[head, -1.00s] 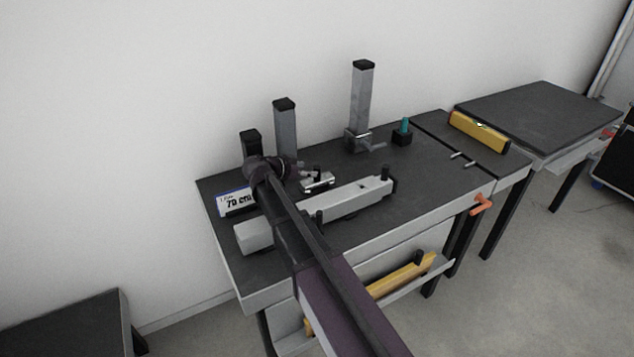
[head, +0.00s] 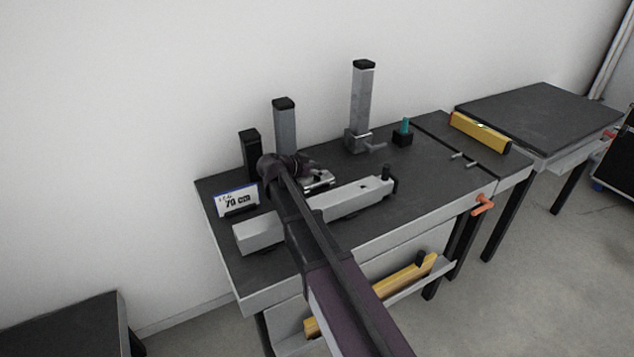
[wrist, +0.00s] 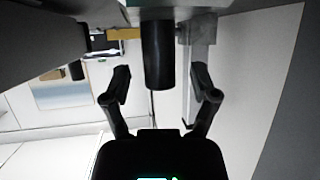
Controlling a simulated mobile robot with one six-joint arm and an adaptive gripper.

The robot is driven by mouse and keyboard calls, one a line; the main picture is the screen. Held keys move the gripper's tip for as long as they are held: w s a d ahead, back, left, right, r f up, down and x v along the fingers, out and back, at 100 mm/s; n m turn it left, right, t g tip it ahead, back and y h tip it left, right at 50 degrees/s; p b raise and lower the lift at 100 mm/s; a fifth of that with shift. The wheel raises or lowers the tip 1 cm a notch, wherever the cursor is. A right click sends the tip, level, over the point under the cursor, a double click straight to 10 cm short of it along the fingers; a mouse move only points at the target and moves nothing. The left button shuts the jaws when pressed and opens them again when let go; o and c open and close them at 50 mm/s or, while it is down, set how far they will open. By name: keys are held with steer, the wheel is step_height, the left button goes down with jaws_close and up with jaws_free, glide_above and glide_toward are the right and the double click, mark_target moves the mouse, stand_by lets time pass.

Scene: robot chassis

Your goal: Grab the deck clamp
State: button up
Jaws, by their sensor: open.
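A small silver clamp (head: 319,181), which I take for the deck clamp, sits on the dark bench top behind the long grey beam. My gripper (head: 315,166) is just above and behind it, and my arm hides part of it. In the wrist view, my gripper (wrist: 160,82) is open, one finger on each side. A dark upright cylinder (wrist: 158,55), probably the clamp's handle, shows between the fingers with a gap on both sides. A light grey part (wrist: 172,14) shows at its end. How far the fingers reach around it I cannot tell.
Grey posts (head: 285,125) and (head: 362,95) and a black post (head: 249,152) stand behind. A teal-topped block (head: 403,135) and yellow level (head: 480,132) are at right.

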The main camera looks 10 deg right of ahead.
jaws_close()
steer(key=shift+r, duration=0.1)
stand_by(0.3)
step_height(320, 180, up, 10)
steer(key=p, duration=1)
stand_by(0.7)
